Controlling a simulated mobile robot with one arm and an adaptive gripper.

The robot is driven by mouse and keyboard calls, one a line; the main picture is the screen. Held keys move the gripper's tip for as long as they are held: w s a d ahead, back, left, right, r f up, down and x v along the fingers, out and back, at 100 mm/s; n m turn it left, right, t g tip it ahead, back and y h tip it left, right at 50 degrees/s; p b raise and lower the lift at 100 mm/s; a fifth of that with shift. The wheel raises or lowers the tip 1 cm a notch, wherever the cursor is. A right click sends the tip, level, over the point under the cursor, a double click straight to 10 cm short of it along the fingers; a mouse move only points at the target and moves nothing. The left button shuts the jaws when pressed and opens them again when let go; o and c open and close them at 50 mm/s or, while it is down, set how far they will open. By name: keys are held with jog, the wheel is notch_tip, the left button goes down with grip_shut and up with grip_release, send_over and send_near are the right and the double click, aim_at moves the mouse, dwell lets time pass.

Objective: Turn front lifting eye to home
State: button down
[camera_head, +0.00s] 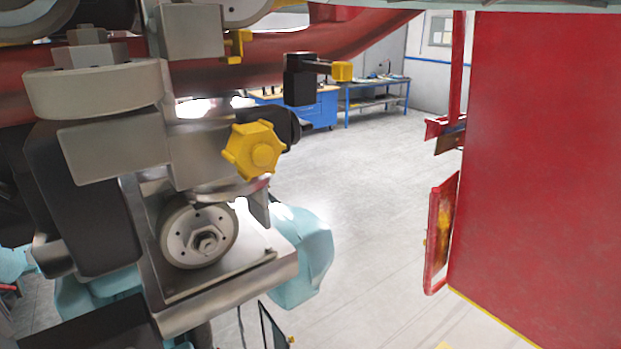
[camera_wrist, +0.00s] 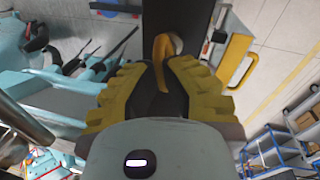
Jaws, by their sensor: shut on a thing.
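The yellow lifting eye (camera_wrist: 162,48) shows in the wrist view as a curved yellow piece against a dark bar. My gripper (camera_wrist: 163,72) has yellow ridged finger pads that come together at the lower end of this eye and are shut on it. The fingertips cover part of the eye, so its full shape and exact angle cannot be told. In the head view I cannot make out the gripper or its contact with the eye.
The dark bar (camera_wrist: 187,20) runs up behind the eye. A yellow handle-like bar (camera_wrist: 245,68) stands to its right. In the head view, a yellow star knob (camera_head: 253,150) and grey wheel assembly fill the left, and a red panel (camera_head: 545,150) the right. Floor between is clear.

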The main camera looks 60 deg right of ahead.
jog(key=shift+f+b, duration=0.2)
jog(key=shift+b, duration=0.15)
jog(key=b, duration=0.2)
jog(key=shift+w+f+b, duration=0.15)
jog(key=shift+f+b, duration=0.1)
jog(key=shift+b, duration=0.15)
jog(key=shift+m+b, duration=0.3)
jog(key=shift+b, duration=0.95)
jog(key=b, duration=0.4)
jog(key=shift+m, duration=0.3)
jog(key=shift+b, duration=0.65)
jog(key=shift+a+m+b, duration=0.1)
jog(key=shift+m+b, duration=0.3)
jog(key=shift+b, duration=0.15)
jog(key=shift+r+m+h, duration=0.3)
jog(key=shift+r+m, duration=0.05)
jog(key=shift+m, duration=0.45)
